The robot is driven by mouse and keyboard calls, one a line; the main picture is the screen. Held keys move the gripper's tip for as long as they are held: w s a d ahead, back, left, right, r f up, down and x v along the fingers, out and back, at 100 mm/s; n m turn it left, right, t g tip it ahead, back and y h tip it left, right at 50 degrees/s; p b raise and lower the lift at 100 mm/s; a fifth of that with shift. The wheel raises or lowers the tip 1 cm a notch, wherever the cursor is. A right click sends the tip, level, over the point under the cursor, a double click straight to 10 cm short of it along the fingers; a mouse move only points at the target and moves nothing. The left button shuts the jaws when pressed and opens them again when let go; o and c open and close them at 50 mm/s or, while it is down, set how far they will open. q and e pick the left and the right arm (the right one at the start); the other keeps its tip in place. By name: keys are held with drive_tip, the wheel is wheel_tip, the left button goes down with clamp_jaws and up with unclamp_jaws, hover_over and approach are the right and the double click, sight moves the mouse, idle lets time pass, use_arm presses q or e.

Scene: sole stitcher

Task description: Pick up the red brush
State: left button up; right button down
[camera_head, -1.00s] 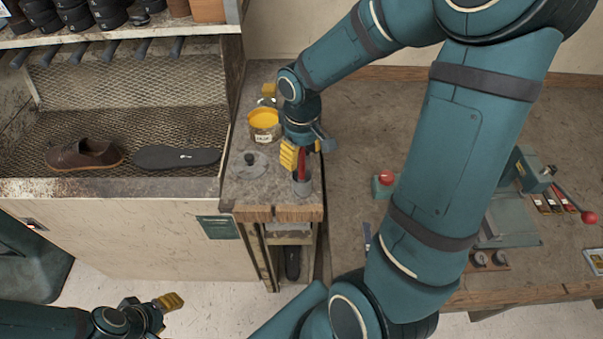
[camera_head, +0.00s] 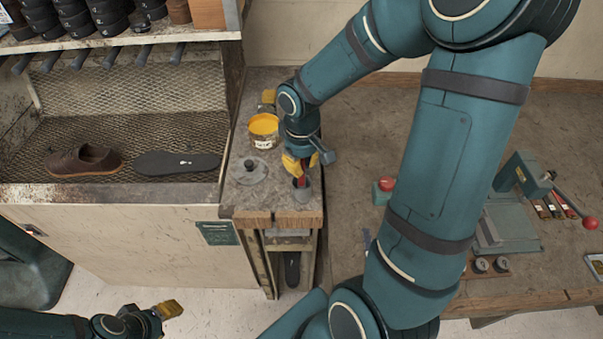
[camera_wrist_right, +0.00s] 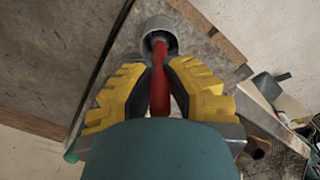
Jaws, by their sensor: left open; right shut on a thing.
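The red brush (camera_wrist_right: 160,82) stands with its lower end inside a small grey cup (camera_wrist_right: 158,34) in the right wrist view. In the head view the grey cup (camera_head: 302,191) is near the front edge of the narrow bench, and only a little red shows above it. My right gripper (camera_head: 297,166) is directly over the cup, shut on the brush handle. Its yellow fingers (camera_wrist_right: 158,70) lie on either side of the handle. The brush's bristles are hidden in the cup. My left gripper (camera_head: 170,309) is open and empty at the lower left, away from the bench.
A yellow-topped can (camera_head: 263,131) and a grey lid-like disc (camera_head: 249,171) stand near the cup. A brown shoe (camera_head: 84,161) and dark sole (camera_head: 178,163) lie on the mesh shelf. A red button box (camera_head: 385,188) is on the right-hand table.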

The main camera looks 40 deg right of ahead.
wheel_tip(320, 180, up, 10)
drive_tip(key=shift+r+p, duration=0.1)
drive_tip(key=shift+p, duration=0.4)
idle(0.6)
